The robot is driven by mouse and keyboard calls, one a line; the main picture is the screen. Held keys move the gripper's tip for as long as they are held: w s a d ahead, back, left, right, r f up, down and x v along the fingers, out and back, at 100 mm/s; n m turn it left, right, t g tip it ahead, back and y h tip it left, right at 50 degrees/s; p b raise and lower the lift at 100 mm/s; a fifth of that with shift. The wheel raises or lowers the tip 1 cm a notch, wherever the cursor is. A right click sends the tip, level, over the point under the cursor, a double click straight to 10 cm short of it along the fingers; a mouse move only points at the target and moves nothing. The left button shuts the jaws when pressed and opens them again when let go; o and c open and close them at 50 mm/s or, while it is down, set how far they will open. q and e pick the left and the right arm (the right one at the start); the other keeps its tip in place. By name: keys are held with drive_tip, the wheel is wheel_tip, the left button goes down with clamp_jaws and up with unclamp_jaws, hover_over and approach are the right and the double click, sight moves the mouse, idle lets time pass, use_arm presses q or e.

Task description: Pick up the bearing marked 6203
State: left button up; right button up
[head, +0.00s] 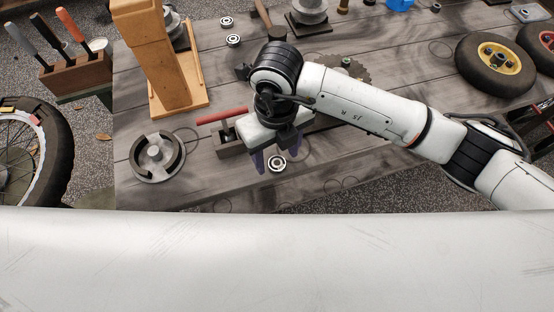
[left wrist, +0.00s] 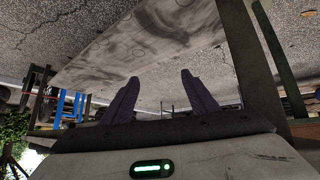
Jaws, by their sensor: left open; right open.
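A small ringed bearing (head: 277,163) lies flat near the front edge of the wooden workbench (head: 350,172). Two more bearings lie farther back, one at the back (head: 226,21) and one just in front of it (head: 233,40). The markings are too small to read, so I cannot tell which is 6203. My right gripper (head: 273,160) points down with its purple fingers apart, around or just above the front bearing; contact cannot be told. My left gripper (left wrist: 158,82) is open and empty in the left wrist view; it is outside the head view.
A slotted metal disc (head: 157,157) lies left of the right gripper. A red-handled tool (head: 222,116) and a wooden stand (head: 165,60) are behind it. A yellow-hubbed wheel (head: 496,64) is at the right. A spoked wheel (head: 30,150) stands left of the bench.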

drive_tip(key=shift+f, duration=0.9)
drive_tip(key=shift+w, duration=0.1)
drive_tip(key=c, duration=1.2)
drive_tip(key=shift+r, duration=0.1)
